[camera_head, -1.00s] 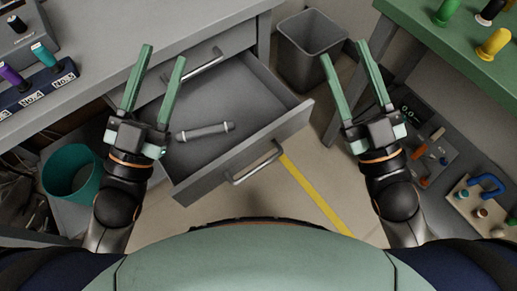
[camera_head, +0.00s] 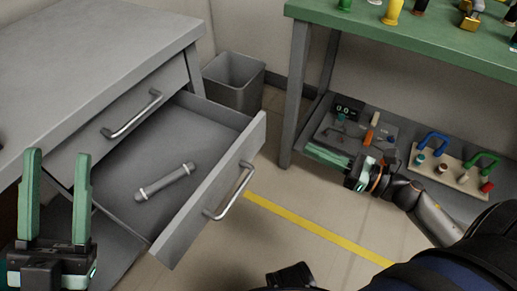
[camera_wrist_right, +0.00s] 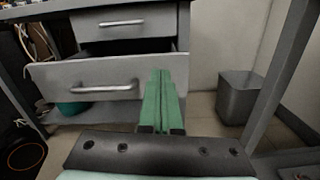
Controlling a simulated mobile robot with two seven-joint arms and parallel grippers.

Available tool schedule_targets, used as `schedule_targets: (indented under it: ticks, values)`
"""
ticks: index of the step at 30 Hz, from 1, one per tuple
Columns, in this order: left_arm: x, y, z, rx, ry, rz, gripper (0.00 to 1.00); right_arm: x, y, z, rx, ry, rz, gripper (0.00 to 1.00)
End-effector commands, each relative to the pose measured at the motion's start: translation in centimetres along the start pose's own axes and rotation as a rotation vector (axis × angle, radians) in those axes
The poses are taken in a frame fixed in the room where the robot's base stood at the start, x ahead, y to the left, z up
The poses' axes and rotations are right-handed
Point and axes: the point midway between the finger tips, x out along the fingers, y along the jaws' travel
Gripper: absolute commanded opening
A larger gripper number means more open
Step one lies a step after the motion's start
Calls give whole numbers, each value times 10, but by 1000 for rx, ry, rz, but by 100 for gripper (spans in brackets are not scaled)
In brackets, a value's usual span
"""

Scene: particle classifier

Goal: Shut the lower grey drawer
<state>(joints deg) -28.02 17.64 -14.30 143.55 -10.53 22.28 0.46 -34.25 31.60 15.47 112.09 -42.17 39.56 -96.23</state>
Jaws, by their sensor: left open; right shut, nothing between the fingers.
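The lower grey drawer (camera_head: 212,190) is pulled far out of the grey cabinet, with a metal bar handle (camera_head: 231,191) on its front. A grey rod-like object (camera_head: 166,182) lies inside it. In the right wrist view the drawer front (camera_wrist_right: 105,85) is ahead and to the left. My right gripper (camera_head: 325,155) is shut and empty, low to the right of the drawer and apart from it; its fingers (camera_wrist_right: 161,100) are together in the wrist view. My left gripper (camera_head: 55,165) is open and empty at the left, in front of the cabinet.
The upper drawer (camera_head: 120,118) is shut. A grey bin (camera_head: 234,80) stands behind the lower drawer. A green-topped table (camera_head: 420,35) with a low shelf is at the right, close to my right arm. Floor with a yellow stripe (camera_head: 310,228) lies clear between.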

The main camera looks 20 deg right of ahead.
Motion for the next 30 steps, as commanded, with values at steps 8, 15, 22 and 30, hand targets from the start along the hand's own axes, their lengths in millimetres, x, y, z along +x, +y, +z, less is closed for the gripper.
schedule_targets:
  ticks: [8, 15, 22, 30]
  values:
    - [-4, 3, 1, 0, 16, 4, 50, 1, -12, -12, -157, 42, 5, 0]
    - [-10, 7, 7, 4, 11, 7, 50, 46, -11, -13, -157, 39, 7, 0]
    - [-12, 8, 11, 8, 7, 9, 50, 86, -12, -14, -153, 38, 5, 0]
    - [-15, 10, 13, 12, 5, 12, 50, 120, -11, -16, -150, 39, 4, 0]
